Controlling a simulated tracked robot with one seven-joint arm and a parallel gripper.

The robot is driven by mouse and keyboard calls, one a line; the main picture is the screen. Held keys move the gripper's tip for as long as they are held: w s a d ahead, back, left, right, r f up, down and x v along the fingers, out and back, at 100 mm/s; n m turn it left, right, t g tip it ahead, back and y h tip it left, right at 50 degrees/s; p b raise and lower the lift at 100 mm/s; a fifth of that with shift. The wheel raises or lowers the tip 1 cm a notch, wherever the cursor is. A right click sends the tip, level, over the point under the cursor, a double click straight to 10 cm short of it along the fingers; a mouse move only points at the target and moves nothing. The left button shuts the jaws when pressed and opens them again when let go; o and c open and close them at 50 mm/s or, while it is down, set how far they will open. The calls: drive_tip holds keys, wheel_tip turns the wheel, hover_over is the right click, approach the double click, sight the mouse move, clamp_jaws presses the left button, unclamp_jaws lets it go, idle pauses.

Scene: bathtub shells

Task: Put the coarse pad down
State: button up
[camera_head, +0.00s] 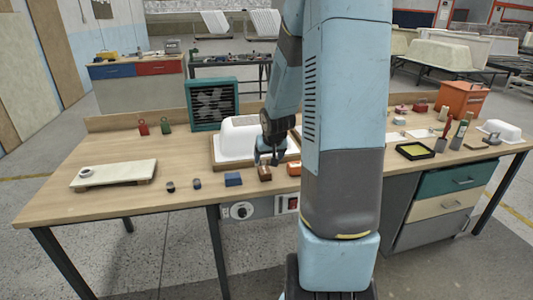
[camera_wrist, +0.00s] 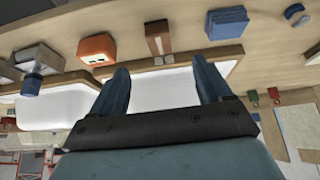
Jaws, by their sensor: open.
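A small brown block (camera_head: 264,174) with a lighter band lies on the workbench near its front edge; it looks like the coarse pad, though no label can be read. My gripper (camera_head: 268,160) is open just above and behind it, in front of the white tub shell. In the wrist view the brown block (camera_wrist: 157,38) lies beyond the gap between the two fingertips (camera_wrist: 162,72), apart from both.
The white tub shell (camera_head: 238,137) sits in a wooden frame (camera_head: 222,163) close behind my gripper. Two small dark items (camera_head: 183,185) and a pale board (camera_head: 114,174) lie left. A black tray (camera_head: 415,151) and an orange bin (camera_head: 461,99) stand right. The left bench top has free room.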

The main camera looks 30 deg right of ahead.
drive_tip(key=s+a+r+n, duration=0.1)
drive_tip(key=s+a+r, duration=0.5)
drive_tip(key=r, duration=0.2)
drive_tip(key=s+a+r+n, duration=0.1)
drive_tip(key=s+a+r, duration=0.4)
drive_tip(key=r, duration=0.3)
drive_tip(key=s+a+r+y, duration=0.1)
drive_tip(key=s+a+r, duration=0.2)
drive_tip(key=s, duration=0.4)
drive_tip(key=s+a+r+n, duration=0.1)
drive_tip(key=s+a+r, duration=0.1)
drive_tip(key=s, duration=0.6)
drive_tip(key=shift+a+r+y, duration=0.4)
drive_tip(key=shift+a, duration=0.3)
